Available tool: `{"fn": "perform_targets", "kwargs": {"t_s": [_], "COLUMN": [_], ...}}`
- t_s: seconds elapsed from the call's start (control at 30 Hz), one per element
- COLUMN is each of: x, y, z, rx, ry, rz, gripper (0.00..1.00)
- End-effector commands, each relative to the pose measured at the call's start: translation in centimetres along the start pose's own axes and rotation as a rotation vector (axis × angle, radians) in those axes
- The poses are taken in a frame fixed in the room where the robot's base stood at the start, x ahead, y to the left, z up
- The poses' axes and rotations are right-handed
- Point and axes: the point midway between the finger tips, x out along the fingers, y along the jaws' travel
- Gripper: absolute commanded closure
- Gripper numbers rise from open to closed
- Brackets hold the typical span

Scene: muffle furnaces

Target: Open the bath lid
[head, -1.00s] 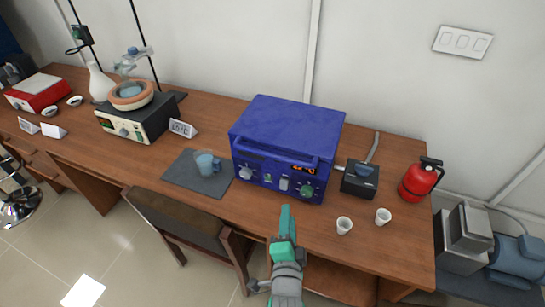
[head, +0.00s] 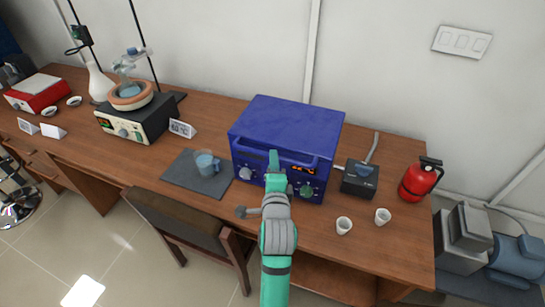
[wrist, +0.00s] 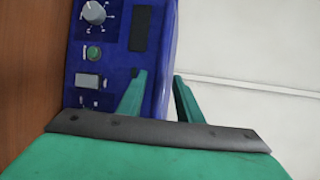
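A blue box-shaped unit (head: 288,125) stands on the desk, with a flat top and a bar handle (head: 248,148) across the upper front. Its front panel has knobs and a lit display, and the closed-looking top shows no gap. My gripper (head: 275,165) is in front of the handle's middle and hides part of it and of the panel. In the wrist view, my gripper (wrist: 160,87) has its two green fingers apart, one before the panel (wrist: 112,60) and one past the blue edge. Whether they touch the handle cannot be told.
A mug (head: 206,162) stands on a dark mat (head: 180,178) to the left. Two white cups (head: 344,226), a small dark device (head: 360,180) and a red extinguisher (head: 418,181) are to the right. A chair (head: 180,220) is at the desk's front.

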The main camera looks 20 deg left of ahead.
Motion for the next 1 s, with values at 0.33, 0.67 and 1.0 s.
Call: {"fn": "perform_targets", "kwargs": {"t_s": [0.33, 0.67, 1.0], "x": [3.8, 4.0, 4.0], "y": [0.0, 0.0, 0.0], "z": [-0.1, 0.0, 0.2], "rx": [0.000, -0.001, -0.001], "ry": [0.002, 0.000, -0.002], "rz": [0.001, 0.001, 0.001], "gripper": [0.68, 0.68, 1.00]}}
